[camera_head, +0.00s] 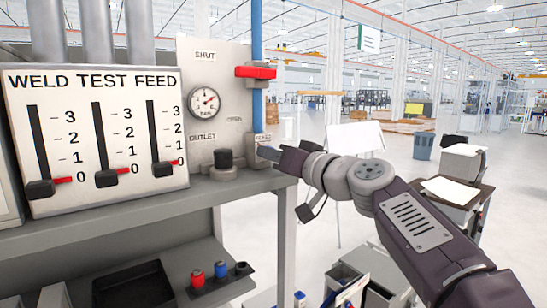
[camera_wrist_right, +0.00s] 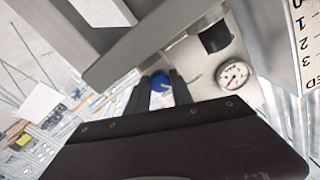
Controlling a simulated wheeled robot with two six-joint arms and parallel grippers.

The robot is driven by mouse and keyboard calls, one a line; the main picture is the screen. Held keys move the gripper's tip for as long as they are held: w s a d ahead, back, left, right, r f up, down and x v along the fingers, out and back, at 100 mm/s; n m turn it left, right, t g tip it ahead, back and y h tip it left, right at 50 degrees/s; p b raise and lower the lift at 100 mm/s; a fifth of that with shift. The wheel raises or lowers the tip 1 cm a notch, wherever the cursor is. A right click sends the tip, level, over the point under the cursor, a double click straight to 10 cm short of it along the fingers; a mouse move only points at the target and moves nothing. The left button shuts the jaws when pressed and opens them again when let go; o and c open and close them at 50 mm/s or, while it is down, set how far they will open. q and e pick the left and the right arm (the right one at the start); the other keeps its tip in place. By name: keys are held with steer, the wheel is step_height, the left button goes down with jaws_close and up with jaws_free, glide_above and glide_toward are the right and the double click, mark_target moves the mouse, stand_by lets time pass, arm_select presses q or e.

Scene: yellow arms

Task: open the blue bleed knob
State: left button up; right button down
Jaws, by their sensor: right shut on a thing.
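The blue bleed knob (camera_wrist_right: 160,82) shows in the wrist view between the two dark fingers of my right gripper (camera_wrist_right: 163,88), at the panel's lower edge. My right gripper is shut on it. In the head view, my right gripper (camera_head: 264,151) reaches the panel's lower right corner from the right, just below a small label (camera_head: 262,136). It hides the knob there. My left gripper is not in view.
The panel carries a red lever (camera_head: 256,72) on a blue pipe (camera_head: 257,25), a round gauge (camera_head: 204,102) and a black knob (camera_head: 223,158). At left is a slider board (camera_head: 85,85). A grey shelf (camera_head: 150,215) runs below; small red and blue parts sit lower.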

steer(key=m, duration=0.3)
steer(key=shift+m, duration=0.3)
steer(key=m, duration=0.4)
steer(key=shift+m, duration=0.3)
steer(key=m, duration=0.4)
steer(key=shift+r, duration=0.1)
steer(key=shift+m+p, duration=0.3)
steer(key=shift+m, duration=1.6)
steer(key=c, duration=1.1)
jaws_free()
